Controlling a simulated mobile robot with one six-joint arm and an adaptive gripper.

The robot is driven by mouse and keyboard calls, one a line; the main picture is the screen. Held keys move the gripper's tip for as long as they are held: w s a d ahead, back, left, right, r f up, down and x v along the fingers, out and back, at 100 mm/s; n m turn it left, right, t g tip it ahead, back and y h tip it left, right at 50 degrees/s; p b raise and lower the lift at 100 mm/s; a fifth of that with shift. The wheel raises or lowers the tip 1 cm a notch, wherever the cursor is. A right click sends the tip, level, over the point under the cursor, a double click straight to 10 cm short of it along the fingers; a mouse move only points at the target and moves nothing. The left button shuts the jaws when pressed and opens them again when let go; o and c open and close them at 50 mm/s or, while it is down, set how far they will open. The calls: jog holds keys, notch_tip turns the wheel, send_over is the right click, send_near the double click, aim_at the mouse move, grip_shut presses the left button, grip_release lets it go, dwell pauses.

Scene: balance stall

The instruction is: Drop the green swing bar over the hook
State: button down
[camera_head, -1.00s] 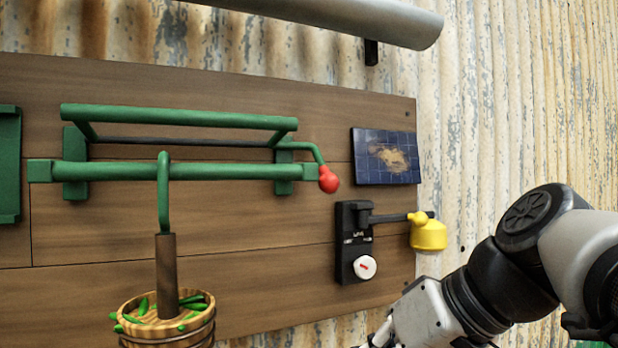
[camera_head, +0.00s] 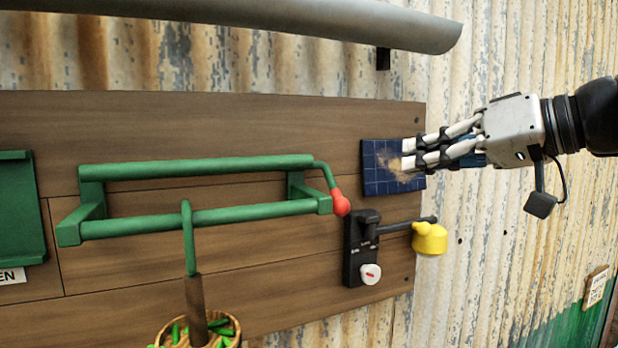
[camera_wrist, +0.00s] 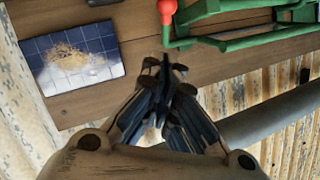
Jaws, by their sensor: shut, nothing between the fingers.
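The green swing bar (camera_head: 230,165) is part of a green bar frame on the plank wall at left. A crank at its right end carries a red knob (camera_head: 341,205). A green hook (camera_head: 188,235) on a brown handle rises in front of the frame's lower bar. I cannot tell whether they touch. My gripper (camera_head: 405,156) is shut and empty, in front of the blue solar panel (camera_head: 375,175), right of the knob. In the wrist view, my closed fingers (camera_wrist: 163,85) point toward the planks, with the red knob (camera_wrist: 167,8) above them, apart.
Below the panel is a black switch box (camera_head: 358,243) with a white dial, and a yellow can-like piece (camera_head: 430,238) beside it. A grey pipe (camera_head: 300,22) runs above the planks. Corrugated metal covers the right side.

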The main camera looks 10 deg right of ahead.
jog(key=w+a+f+p, duration=0.1)
jog(key=w+a+f, duration=0.4)
jog(key=w+a, duration=0.1)
jog(key=shift+w+a, duration=0.15)
jog(key=shift+w, duration=0.05)
jog(key=shift+s+f, duration=0.1)
jog(key=f+t+b, duration=0.1)
jog(key=b, duration=0.5)
jog(key=w+f+t+y+b, duration=0.1)
jog(key=b, duration=0.5)
jog(key=shift+a+f+n, duration=0.15)
jog(key=shift+f+n, duration=0.1)
jog(key=shift+n, duration=0.15)
jog(key=shift+r+y, duration=0.2)
jog(key=shift+y, duration=0.1)
